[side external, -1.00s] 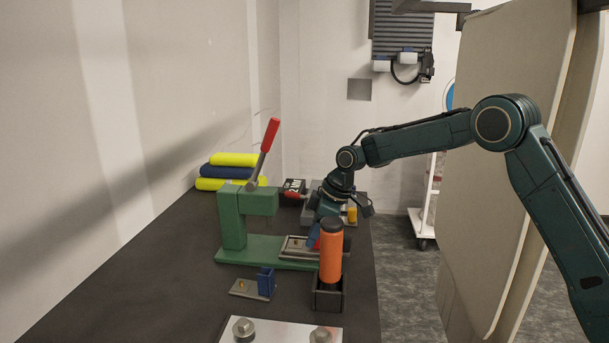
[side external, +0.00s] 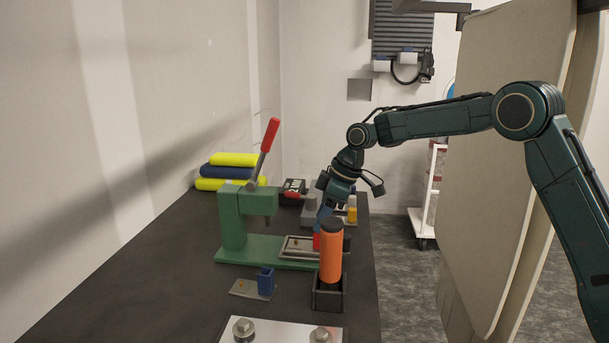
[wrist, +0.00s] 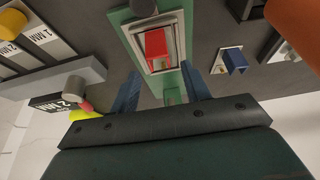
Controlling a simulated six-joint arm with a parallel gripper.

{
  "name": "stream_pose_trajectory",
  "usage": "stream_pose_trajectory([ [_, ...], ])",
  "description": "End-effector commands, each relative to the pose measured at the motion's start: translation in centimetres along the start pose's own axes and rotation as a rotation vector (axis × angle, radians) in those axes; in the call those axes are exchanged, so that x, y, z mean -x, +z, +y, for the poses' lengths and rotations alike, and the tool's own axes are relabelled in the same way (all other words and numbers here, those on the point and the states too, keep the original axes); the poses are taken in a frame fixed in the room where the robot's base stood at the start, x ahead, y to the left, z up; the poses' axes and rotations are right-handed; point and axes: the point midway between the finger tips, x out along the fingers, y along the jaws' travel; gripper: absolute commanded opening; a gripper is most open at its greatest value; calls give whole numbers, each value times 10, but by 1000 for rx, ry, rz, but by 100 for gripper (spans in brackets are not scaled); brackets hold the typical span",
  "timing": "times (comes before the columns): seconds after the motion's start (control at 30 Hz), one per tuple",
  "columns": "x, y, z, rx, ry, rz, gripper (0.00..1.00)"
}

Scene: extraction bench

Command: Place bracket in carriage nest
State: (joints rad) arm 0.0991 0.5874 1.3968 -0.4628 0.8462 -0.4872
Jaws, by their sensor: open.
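A red bracket (wrist: 156,46) stands in the grey carriage nest (wrist: 178,66) on the green press base. In the side view it shows as a small red patch (side external: 316,241), partly hidden behind an orange cylinder; the carriage (side external: 288,250) lies left of it. My gripper (wrist: 160,72) is open, its two blue fingers apart and empty. It also shows in the side view (side external: 323,213), just above the red bracket. Whether the bracket is fully seated cannot be told.
The green press (side external: 232,215) with a red-handled lever stands left of the carriage. The orange cylinder (side external: 331,255) stands in a black holder in front. A blue block (side external: 265,282) sits on a grey plate nearby. Yellow and blue rolls (side external: 225,172) lie behind.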

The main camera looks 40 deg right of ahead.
Motion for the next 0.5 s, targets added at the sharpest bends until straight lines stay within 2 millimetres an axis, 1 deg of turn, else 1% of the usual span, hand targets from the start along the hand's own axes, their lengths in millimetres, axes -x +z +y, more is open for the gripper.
stream_pose_trajectory([
  [0.03, 10, 0, 0, 1, 3, 2, 47],
  [0.2, 38, 0, 1, 1, 3, 2, 47],
  [0.33, 54, 0, 0, 1, 2, 2, 47],
  [0.5, 67, 0, 0, 0, 1, 0, 47],
])
